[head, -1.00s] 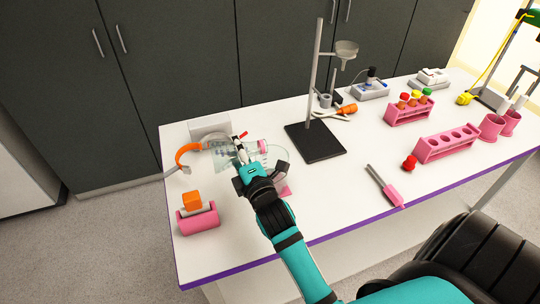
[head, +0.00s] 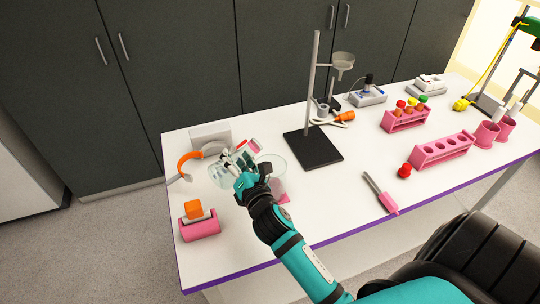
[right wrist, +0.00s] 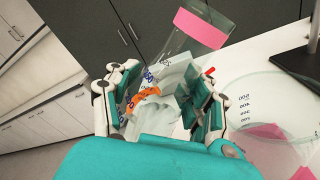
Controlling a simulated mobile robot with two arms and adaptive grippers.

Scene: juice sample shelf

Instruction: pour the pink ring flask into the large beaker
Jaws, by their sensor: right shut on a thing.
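The pink ring flask is clear glass with a pink ring (head: 254,145) near one end. In the right wrist view its pink-ringed end (right wrist: 203,28) points up and right, so it looks tilted. My right gripper (head: 240,171) is shut on it; in the right wrist view the fingers (right wrist: 160,100) close on clear glass with markings. The large beaker (head: 283,164) is clear glass, just right of the gripper. It also shows at the right of the right wrist view (right wrist: 246,106), with pink low in it. I cannot tell whether that pink is liquid. My left gripper is not in view.
An orange curved item (head: 186,158), a grey box (head: 209,132) and a pink holder (head: 200,226) with an orange block stand at left. A stand with a black base (head: 314,150) rises right of the beaker. Pink tube racks (head: 443,149) stand farther right.

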